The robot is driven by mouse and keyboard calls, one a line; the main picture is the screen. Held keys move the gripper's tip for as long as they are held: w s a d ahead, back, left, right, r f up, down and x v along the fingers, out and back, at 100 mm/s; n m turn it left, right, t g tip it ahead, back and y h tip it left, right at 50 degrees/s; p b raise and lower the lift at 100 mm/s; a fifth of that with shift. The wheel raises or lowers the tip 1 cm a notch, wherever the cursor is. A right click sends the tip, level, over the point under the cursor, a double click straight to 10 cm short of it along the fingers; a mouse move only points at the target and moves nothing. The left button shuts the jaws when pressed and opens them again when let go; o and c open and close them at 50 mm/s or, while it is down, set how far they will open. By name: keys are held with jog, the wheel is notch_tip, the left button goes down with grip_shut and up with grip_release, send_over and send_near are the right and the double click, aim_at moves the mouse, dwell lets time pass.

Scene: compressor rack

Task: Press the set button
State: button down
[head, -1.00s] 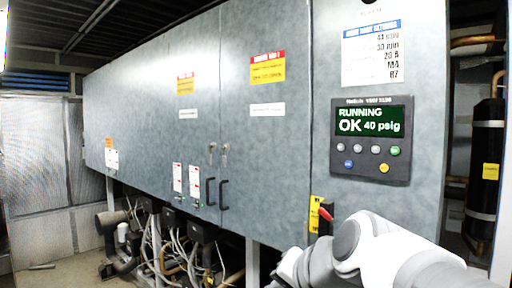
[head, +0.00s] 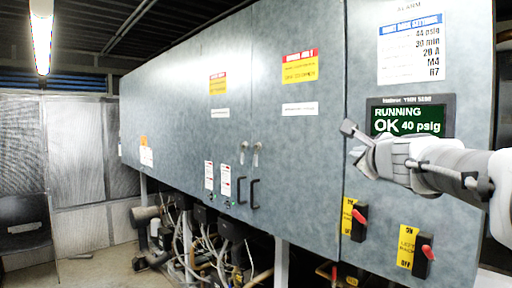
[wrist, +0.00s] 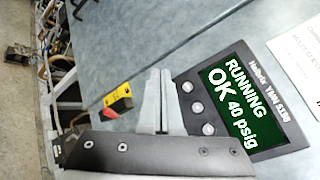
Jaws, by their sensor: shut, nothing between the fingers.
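The dark control panel (head: 448,103) is on the grey cabinet at the right, its green screen (head: 412,121) reading "RUNNING OK 40 psig". My gripper (head: 356,138) is shut and empty, at the panel's lower left in the head view. My arm hides the panel's button rows there. In the wrist view, the panel (wrist: 262,150) appears tilted, with pale round buttons (wrist: 197,107) beside the screen. My shut fingers (wrist: 158,90) are next to these buttons; contact cannot be told. I cannot make out which is the set button. The other buttons are hidden.
Two red-handled switches on yellow plates, one left (head: 358,222) and one right (head: 423,258), sit below my arm. Black door handles (head: 254,193) stick out further left. Pipes and cables (head: 200,245) crowd the space under the cabinet.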

jog(key=w+d, duration=0.5)
jog(key=d, duration=0.1)
jog(key=shift+w+d, duration=0.25)
jog(key=shift+d, duration=0.15)
jog(key=shift+d, duration=0.1)
dwell(1.9)
jog(key=shift+w+d, duration=0.2)
jog(key=shift+d, duration=0.05)
jog(key=shift+w+d, duration=0.25)
jog(key=shift+d, duration=0.1)
dwell(0.7)
dwell(0.4)
jog(key=shift+s+a, duration=0.45)
jog(key=shift+a, duration=0.2)
jog(key=shift+s+a+b, duration=0.2)
jog(key=shift+s+a, duration=0.6)
jog(key=shift+a, duration=0.2)
jog(key=shift+s+a+b, duration=0.2)
jog(key=shift+s+a, duration=0.55)
jog(key=shift+a, duration=0.25)
